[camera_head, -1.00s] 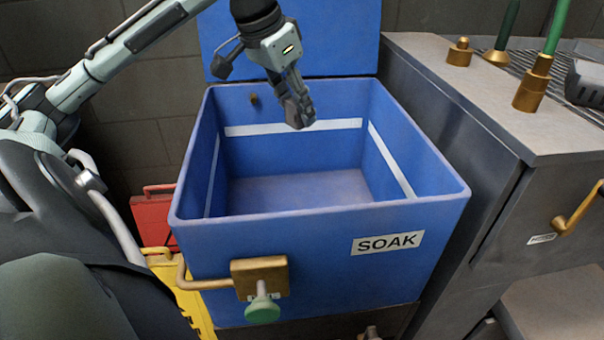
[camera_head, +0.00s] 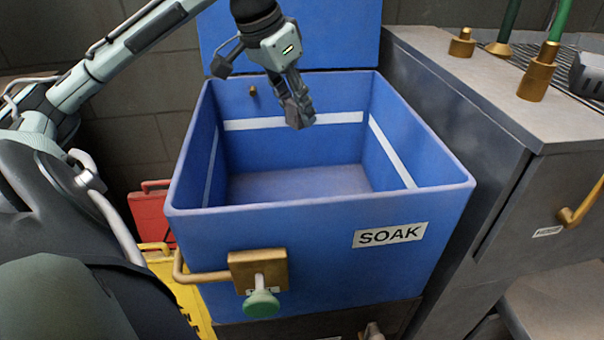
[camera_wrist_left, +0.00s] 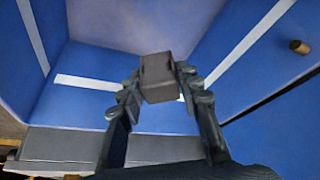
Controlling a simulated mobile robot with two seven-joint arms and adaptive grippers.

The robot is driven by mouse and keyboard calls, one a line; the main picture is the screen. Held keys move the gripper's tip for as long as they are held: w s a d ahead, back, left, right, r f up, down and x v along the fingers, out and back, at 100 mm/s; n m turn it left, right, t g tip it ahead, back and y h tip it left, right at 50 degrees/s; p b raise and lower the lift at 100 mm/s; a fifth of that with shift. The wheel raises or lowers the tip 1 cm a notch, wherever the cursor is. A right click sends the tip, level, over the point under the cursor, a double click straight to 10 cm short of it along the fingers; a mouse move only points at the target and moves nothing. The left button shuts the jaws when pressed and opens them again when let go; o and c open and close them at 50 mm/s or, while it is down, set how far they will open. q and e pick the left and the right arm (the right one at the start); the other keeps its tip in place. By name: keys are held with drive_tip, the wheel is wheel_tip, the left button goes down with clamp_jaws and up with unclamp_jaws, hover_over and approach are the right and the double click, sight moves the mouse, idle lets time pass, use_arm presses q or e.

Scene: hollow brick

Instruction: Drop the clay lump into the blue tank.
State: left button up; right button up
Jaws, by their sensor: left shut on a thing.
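The blue tank (camera_head: 320,228) stands open in the middle of the head view, with a "SOAK" label on its front wall and its lid raised at the back. Its inside looks empty, with a white stripe around the walls. My left gripper (camera_head: 298,113) hangs over the tank's opening towards the back. It is shut on the clay lump (camera_wrist_left: 158,78), a grey-brown block. The wrist view shows the lump between the two fingers (camera_wrist_left: 160,85), with the tank's floor and walls beyond. My right gripper is in neither view.
A grey metal counter (camera_head: 470,85) stands against the tank's right side, with brass fittings and green-handled tools on top. A brass handle with a green knob (camera_head: 261,303) sticks out of the tank's front. Red (camera_head: 150,215) and yellow items stand to its left.

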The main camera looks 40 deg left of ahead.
use_arm(q)
drive_tip(key=o, duration=1.3)
drive_tip(key=v, duration=1.2)
